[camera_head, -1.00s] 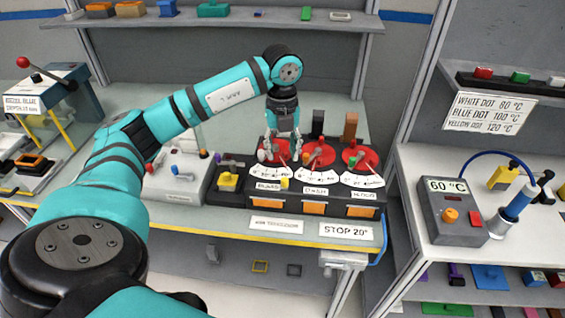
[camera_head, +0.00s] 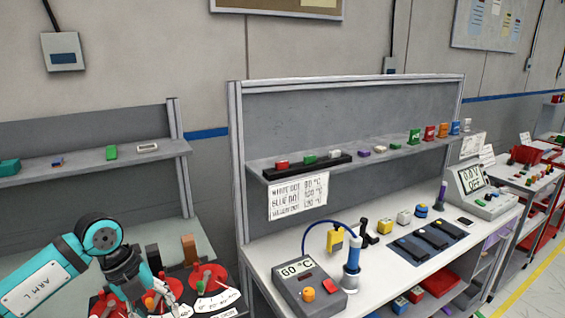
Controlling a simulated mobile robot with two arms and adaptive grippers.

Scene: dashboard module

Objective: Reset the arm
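My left arm (camera_head: 45,285), teal and marked ARM L, comes in from the lower left. Its gripper (camera_head: 158,300) points down over the dial panel at the bottom edge of the picture. The fingertips are small and partly cut off, so I cannot tell whether they are open or shut or touch a dial. A red dial (camera_head: 208,277) with a pointer and a white scale shows just right of the gripper. Another red dial (camera_head: 104,305) is partly hidden to its left. My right gripper is not in view.
A white bench (camera_head: 385,262) on the right carries a grey heater box (camera_head: 309,290) reading 60 °C and a blue-and-silver tool (camera_head: 352,268). Shelves above hold small coloured blocks. A scale-like device (camera_head: 482,190) stands at the far right. A post (camera_head: 237,165) separates the two benches.

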